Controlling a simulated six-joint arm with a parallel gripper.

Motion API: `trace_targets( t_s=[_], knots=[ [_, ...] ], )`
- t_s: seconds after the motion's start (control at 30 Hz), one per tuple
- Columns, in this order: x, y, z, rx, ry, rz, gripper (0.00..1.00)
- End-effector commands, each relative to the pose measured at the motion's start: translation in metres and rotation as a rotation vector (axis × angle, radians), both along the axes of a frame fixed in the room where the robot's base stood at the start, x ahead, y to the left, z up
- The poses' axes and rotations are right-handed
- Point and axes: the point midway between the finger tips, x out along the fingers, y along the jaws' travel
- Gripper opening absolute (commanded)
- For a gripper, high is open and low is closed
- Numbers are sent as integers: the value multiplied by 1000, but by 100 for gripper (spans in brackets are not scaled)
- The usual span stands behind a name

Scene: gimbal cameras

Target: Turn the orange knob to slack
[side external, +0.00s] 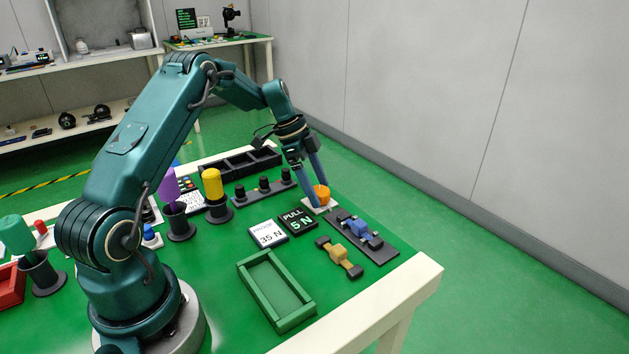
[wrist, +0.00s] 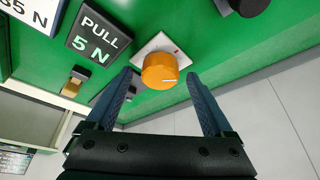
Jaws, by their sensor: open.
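The orange knob (side external: 322,192) sits on a small white plate (side external: 318,207) near the far right of the green table top. In the wrist view the orange knob (wrist: 160,70) shows a pale pointer line on its top, and a small red mark is on the white plate (wrist: 150,45). My gripper (side external: 312,192) is at the knob from above in the side view. In the wrist view my gripper (wrist: 165,80) is open, with one blue finger on each side of the knob and visible gaps between. Lettering on the plate is too small to read.
A black "PULL 5 N" sign (side external: 298,220) and a white "35 N" card (side external: 268,234) lie beside the knob. A blue clamp-like part on a dark plate (side external: 384,250), a tan part (side external: 339,256) and a green tray (side external: 300,318) are nearer. A black knob strip (side external: 246,197) lies behind.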

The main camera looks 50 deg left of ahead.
Motion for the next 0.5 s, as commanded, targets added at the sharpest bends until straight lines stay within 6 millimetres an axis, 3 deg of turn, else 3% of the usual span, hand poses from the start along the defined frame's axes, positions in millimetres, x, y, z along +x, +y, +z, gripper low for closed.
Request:
trace_targets(
  t_s=[0.03,0.23,0.5],
  knots=[
    [0,0,0,0,0,0,79],
    [0,0,0,0,0,0,2],
    [0,0,1,0,0,27,1]
  ],
)
